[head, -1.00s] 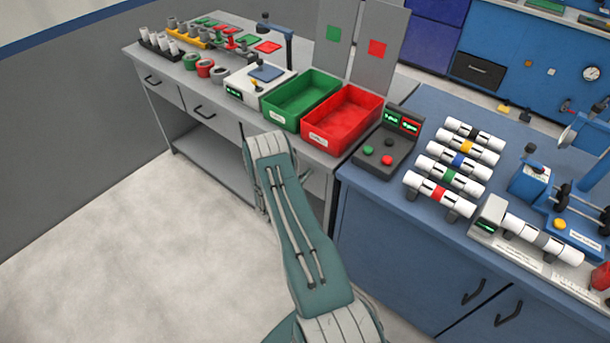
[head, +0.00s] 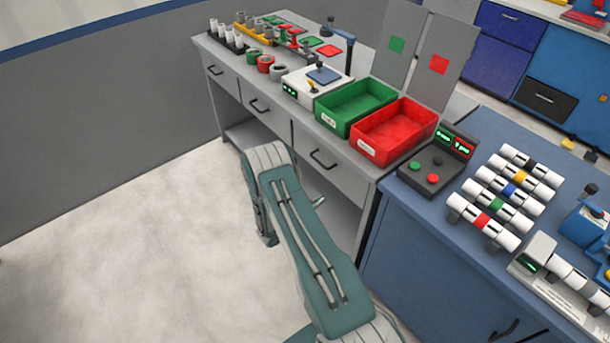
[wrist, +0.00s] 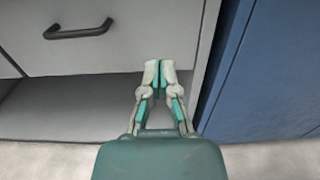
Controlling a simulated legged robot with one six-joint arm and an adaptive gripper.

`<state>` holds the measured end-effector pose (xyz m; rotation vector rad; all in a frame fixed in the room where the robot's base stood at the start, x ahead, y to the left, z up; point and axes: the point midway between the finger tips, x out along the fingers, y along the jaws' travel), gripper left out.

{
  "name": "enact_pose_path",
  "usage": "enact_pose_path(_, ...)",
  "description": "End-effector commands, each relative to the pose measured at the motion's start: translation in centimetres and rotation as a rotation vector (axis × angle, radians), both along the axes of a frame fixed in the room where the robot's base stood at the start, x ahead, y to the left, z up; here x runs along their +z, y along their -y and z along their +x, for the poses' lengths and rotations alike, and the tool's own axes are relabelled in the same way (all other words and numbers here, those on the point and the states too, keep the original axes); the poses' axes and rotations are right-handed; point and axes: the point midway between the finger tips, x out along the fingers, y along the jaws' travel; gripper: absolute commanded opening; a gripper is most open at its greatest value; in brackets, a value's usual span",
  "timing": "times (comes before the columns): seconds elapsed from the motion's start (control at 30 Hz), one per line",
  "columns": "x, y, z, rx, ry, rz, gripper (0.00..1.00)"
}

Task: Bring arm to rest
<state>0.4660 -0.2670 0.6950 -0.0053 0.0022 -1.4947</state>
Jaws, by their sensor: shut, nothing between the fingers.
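My gripper (wrist: 159,72) is shut and empty in the wrist view. Its fingertips point at the front of the grey bench, near the edge of the open lower shelf (wrist: 70,108) and below a drawer handle (wrist: 79,32). I cannot tell the gap between fingertips and bench.
A green bin (head: 352,108) and a red bin (head: 392,132) stand on the grey bench. A blue bench (head: 420,260) holds a rack of banded white pipes (head: 505,200) and a button box (head: 437,165). The pale floor (head: 130,240) at left is clear.

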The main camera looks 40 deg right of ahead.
Motion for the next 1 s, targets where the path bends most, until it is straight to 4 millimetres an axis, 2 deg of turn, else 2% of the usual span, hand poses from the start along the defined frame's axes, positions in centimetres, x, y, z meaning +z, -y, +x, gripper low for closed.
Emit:
enact_pose_path(0.17,0.1,-0.1,0.0,-0.001,0.001,0.0,0.0)
enact_pose_path(0.27,1.2,0.0,0.2,-0.02,0.022,0.008,0.0)
enact_pose_path(0.37,4.0,-0.1,0.4,-0.072,0.074,0.029,0.0)
enact_pose_path(0.57,11.0,-0.9,0.0,-0.214,0.221,0.112,0.0)
enact_pose_path(0.8,18.3,-2.8,-1.9,-0.371,0.406,0.241,0.0)
enact_pose_path(1.0,23.4,-5.1,-4.2,-0.489,0.566,0.369,0.0)
